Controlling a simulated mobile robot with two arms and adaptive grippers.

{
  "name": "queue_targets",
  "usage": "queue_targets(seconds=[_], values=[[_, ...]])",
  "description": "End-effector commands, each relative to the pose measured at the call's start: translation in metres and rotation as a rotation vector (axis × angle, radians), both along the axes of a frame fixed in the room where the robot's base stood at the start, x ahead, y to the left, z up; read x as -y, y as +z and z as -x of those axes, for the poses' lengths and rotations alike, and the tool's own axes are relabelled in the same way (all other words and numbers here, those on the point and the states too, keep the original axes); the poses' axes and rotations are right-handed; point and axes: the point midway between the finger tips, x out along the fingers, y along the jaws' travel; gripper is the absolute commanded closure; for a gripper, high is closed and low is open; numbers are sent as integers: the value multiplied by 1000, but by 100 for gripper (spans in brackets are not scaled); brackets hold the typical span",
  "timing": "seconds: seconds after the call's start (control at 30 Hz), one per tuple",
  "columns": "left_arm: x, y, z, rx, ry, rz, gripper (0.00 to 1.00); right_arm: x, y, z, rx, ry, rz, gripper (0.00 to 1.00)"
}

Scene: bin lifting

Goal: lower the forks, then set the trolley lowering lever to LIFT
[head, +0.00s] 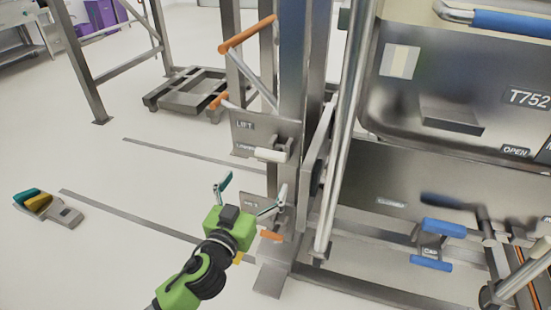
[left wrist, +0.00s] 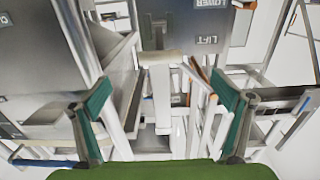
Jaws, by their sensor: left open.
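The trolley's lever plate (head: 262,133) stands on the steel mast (head: 292,90) in the middle of the head view. It has a LIFT label (head: 245,125) above a second label, LOWER. The white lever handle (head: 271,155) is level with the lower label. My left gripper (head: 251,191) is open below and in front of the plate, its fingers spread and empty. In the left wrist view the open teal-padded fingers (left wrist: 166,105) flank the white lever (left wrist: 160,93) without visible contact; the labels appear upside down. I cannot pick out the forks. My right gripper does not show.
A large steel bin (head: 465,85) marked T752 fills the right, with blue handles below it. An orange-tipped bar (head: 248,35) sticks out above the lever plate. A foot-pedal-like device (head: 52,208) lies on the floor at left. Open floor lies between it and the mast.

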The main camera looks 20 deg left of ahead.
Motion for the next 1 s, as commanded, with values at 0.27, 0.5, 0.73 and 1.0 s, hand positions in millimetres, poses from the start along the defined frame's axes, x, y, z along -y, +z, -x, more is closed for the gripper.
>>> queue_targets(seconds=[0.27,0.5,0.73,1.0], values=[[1,2,-51,2,0,-3,7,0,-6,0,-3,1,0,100],[3,1,-96,1,1,-3,7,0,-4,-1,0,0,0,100],[4,0,-121,-1,0,-1,7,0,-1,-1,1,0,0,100],[4,-1,-127,-3,0,-1,7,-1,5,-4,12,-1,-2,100]])
